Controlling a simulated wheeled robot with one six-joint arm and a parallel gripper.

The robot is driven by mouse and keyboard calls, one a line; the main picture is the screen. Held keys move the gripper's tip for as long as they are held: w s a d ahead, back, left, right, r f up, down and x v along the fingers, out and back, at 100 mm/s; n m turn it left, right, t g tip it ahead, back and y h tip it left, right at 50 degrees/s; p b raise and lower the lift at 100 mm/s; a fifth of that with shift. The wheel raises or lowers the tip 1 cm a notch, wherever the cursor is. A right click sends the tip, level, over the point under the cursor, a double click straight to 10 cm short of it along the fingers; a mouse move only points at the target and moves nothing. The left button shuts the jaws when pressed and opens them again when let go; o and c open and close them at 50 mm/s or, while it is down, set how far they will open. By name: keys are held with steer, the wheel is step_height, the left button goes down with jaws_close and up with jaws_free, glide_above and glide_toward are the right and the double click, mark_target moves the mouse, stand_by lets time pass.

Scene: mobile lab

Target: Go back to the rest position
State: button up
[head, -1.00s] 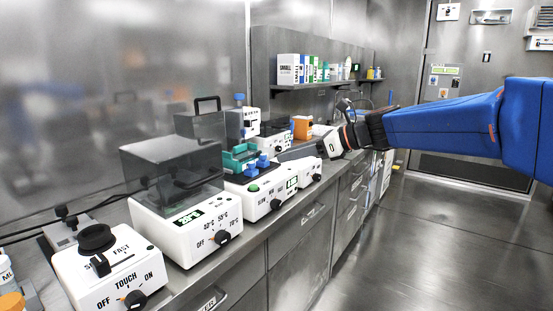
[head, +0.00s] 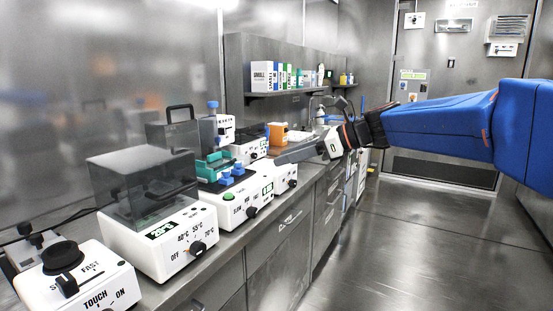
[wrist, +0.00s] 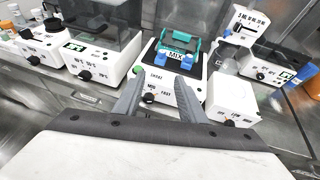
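My gripper (head: 280,159) extends from the blue arm at the right of the head view and points left, over the front edge of the bench. In the wrist view my gripper (wrist: 158,82) has its two grey fingers spread apart with nothing between them. The fingers appear in front of the white mixer (wrist: 176,82), which carries a teal rack. I cannot tell the exact gap between the fingers and the mixer.
The steel bench holds a vortex mixer (head: 75,278), a heater with a dark clear lid (head: 165,245), the mixer and an orange box (head: 278,134). A shelf (head: 290,92) with boxes hangs behind. Open floor (head: 400,250) lies to the right.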

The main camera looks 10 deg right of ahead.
steer(key=s+d+f+n+h, duration=0.4)
steer(key=s+f+n, duration=0.3)
steer(key=s, duration=0.3)
steer(key=s+d+f+n+h, duration=0.4)
steer(key=s+d+f+n, duration=0.2)
steer(key=s+f+n, duration=0.2)
steer(key=s+d+f+n+g+h, duration=0.1)
steer(key=s+d+f+n+h, duration=0.3)
steer(key=s+f+n, duration=0.4)
steer(key=s+d+f, duration=0.1)
steer(key=s+f, duration=0.2)
steer(key=s, duration=0.2)
steer(key=shift+d+f, duration=0.15)
steer(key=shift+d, duration=0.25)
